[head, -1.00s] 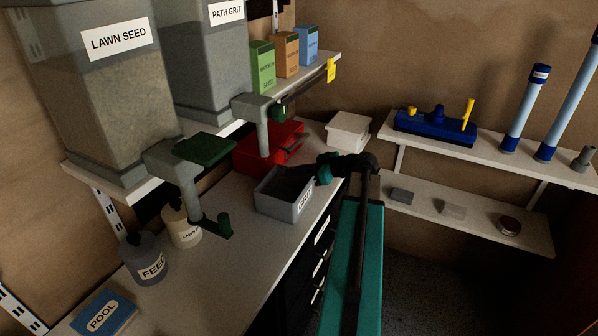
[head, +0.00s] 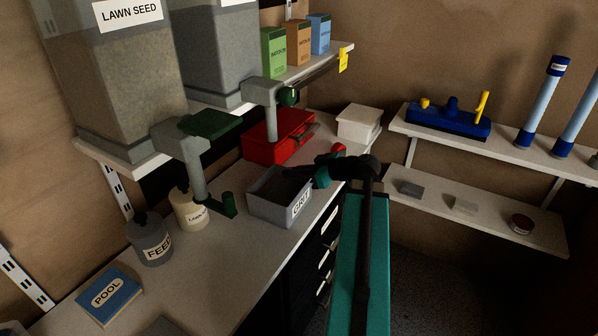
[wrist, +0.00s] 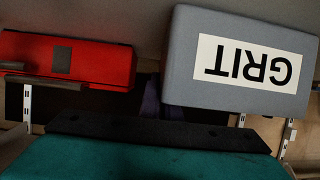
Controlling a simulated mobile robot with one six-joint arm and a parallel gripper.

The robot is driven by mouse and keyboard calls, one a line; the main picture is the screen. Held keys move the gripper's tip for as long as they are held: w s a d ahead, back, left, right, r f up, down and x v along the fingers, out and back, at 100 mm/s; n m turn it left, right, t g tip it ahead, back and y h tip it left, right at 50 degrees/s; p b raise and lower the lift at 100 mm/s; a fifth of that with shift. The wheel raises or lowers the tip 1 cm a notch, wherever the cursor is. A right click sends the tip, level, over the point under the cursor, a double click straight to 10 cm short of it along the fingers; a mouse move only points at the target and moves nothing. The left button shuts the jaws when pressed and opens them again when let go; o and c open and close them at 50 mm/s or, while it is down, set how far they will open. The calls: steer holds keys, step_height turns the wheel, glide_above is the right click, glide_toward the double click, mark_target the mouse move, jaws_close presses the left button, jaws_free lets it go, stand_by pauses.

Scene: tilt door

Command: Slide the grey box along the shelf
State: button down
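The grey box (head: 268,208) is an open-topped bin with a white GRIT label. It stands upright on the pale worktop in the head view, below and right of the dispensers. In the wrist view, the grey box (wrist: 185,75) is large at upper right, with its label upside down. My gripper (head: 318,176) is at the box's right side, close to its upper rim; contact is unclear. The fingers are dark and partly hidden by my arm, so their opening does not show clearly.
A red case (head: 275,142) and a white lidded box (head: 358,122) stand behind the grey box. A FEED bottle (head: 150,238), a cream bottle (head: 187,211) and a blue POOL box (head: 107,293) are at left.

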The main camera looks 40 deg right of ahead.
steer(key=shift+s+a+b, duration=0.15)
steer(key=shift+a, duration=0.45)
steer(key=shift+s+a+b, duration=0.15)
steer(key=shift+a, duration=0.4)
steer(key=c, duration=1.9)
jaws_free()
steer(key=shift+s, duration=0.1)
